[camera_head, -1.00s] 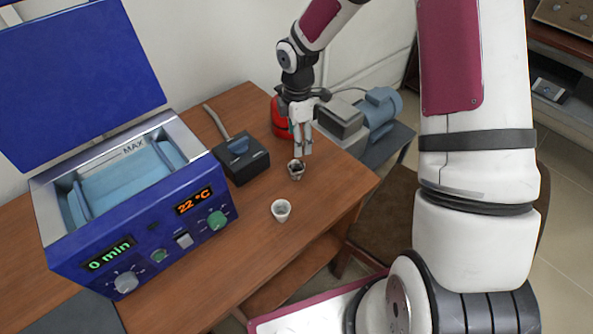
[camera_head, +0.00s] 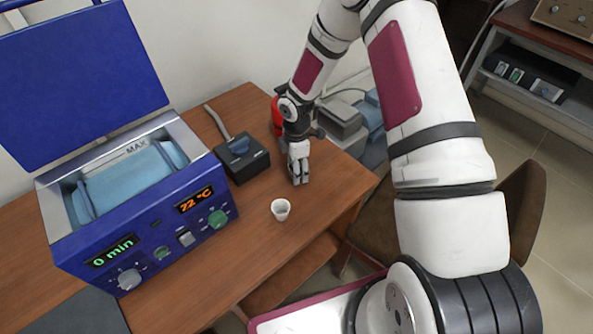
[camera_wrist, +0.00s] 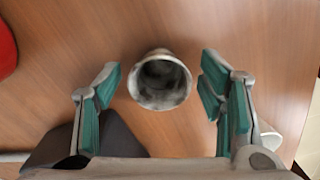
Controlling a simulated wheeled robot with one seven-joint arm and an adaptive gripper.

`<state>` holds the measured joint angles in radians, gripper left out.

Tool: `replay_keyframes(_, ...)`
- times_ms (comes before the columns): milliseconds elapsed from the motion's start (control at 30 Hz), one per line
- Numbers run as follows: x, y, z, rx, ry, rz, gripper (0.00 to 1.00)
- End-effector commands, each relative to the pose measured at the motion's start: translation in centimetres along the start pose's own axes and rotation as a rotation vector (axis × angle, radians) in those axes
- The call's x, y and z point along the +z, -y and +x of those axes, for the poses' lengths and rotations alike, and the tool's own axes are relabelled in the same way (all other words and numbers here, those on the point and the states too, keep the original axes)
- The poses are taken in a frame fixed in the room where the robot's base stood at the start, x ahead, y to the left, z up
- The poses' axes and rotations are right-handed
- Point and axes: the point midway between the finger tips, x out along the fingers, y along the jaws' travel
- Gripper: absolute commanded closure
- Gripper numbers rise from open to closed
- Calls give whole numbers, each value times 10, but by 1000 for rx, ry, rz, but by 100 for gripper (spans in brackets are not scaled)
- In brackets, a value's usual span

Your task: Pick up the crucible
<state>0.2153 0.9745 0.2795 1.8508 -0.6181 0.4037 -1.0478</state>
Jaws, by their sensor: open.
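A grey, dark-stained crucible (camera_wrist: 160,82) shows in the wrist view, its open mouth facing the camera. It stands on the wooden table between my gripper's two open fingers, with a gap on each side. In the head view my gripper (camera_head: 299,177) points down at the table and hides this crucible. A second, whiter crucible (camera_head: 281,210) stands upright and apart, nearer the front edge. Part of a pale object, probably that crucible, shows behind the right finger in the wrist view (camera_wrist: 270,134).
A blue bath with a raised lid (camera_head: 150,225) and lit displays stands at the left. A dark box with a blue knob (camera_head: 241,158) sits left of my gripper. A red object (camera_head: 277,113) and a grey-blue pump (camera_head: 341,125) are behind. The table (camera_head: 235,275) is bare in front.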

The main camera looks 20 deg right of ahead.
Motion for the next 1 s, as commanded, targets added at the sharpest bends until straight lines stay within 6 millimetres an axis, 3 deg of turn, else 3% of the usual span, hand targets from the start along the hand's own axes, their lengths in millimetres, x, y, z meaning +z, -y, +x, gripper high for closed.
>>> replay_keyframes(200, 0, 0, 1, 1, 0, 0, 37)
replay_keyframes(400, 0, 0, 0, 0, 1, 1, 82)
replay_keyframes(433, 0, 0, 0, 0, 1, 1, 85)
replay_keyframes(767, 0, 0, -1, 0, 1, 1, 85)
replay_keyframes(1000, 1, -1, -16, 2, 1, 2, 85)
